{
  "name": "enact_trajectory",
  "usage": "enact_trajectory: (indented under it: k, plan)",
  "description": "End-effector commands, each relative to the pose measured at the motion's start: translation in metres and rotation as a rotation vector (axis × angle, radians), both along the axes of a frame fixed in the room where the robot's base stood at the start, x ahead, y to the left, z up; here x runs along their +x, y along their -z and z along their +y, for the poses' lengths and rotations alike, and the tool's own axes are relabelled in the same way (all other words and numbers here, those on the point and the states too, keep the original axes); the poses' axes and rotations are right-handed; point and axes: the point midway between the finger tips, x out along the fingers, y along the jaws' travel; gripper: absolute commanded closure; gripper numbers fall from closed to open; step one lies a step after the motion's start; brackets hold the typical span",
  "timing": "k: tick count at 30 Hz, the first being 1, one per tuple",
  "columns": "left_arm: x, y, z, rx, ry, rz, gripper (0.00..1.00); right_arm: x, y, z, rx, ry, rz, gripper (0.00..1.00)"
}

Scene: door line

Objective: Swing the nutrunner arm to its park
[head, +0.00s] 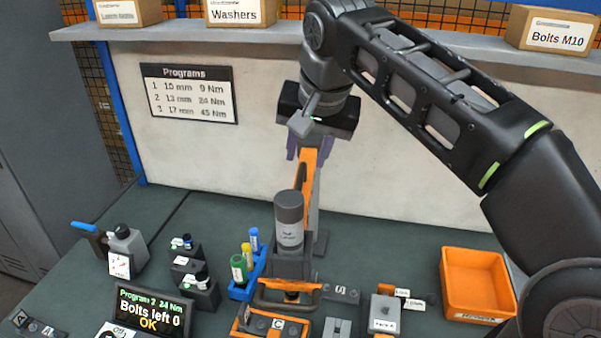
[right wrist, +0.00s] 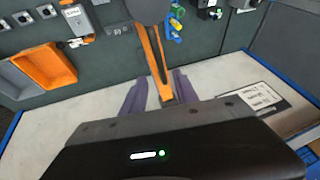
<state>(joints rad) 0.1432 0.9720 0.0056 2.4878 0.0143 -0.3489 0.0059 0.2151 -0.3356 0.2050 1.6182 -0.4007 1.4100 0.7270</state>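The nutrunner (head: 289,220) is a dark grey cylinder with an orange loop handle below it, hanging upright over the bench. Its orange arm (head: 308,172) runs back from it towards a grey post; this arm also shows in the right wrist view (right wrist: 155,60). My right gripper (head: 306,150) is above the back of the orange arm, pointing down. In the right wrist view its purple fingers (right wrist: 160,92) stand apart on either side of the arm, with a gap showing on the left. My left gripper is out of view. No park is clearly marked.
A screen (head: 150,308) reads "Program 2 24 Nm, Bolts left 0, OK". An orange bin (head: 475,284) stands at the right. A blue rack (head: 246,284) with coloured tubes is beside the nutrunner. The back left of the green bench is clear. Boxes line the shelf (head: 400,38).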

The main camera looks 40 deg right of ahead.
Motion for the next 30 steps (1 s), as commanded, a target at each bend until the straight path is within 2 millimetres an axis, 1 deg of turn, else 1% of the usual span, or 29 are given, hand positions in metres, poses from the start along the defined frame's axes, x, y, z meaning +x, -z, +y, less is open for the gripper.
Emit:
enact_trajectory:
  k: [7, 11, 13, 16, 20, 27, 30]
  plan:
    - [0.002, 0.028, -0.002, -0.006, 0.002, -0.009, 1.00, 0.011, 0.031, -0.003, 0.001, -0.002, 0.000, 0.64]
    - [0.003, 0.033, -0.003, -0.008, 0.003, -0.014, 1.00, 0.019, 0.048, -0.006, 0.001, -0.002, 0.002, 0.64]
    - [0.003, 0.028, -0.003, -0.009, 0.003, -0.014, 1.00, 0.023, 0.053, -0.008, 0.000, 0.000, 0.004, 0.64]
    - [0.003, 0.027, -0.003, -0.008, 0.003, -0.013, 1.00, 0.027, 0.062, -0.010, -0.001, 0.000, 0.002, 0.64]
    - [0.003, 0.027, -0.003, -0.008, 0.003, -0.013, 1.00, 0.030, 0.068, -0.011, -0.001, 0.000, 0.001, 0.64]
    - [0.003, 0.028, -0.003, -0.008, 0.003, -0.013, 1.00, 0.030, 0.068, -0.011, 0.000, 0.000, 0.000, 0.64]
    - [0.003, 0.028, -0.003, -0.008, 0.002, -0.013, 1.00, 0.030, 0.068, -0.011, 0.000, 0.000, 0.000, 0.72]
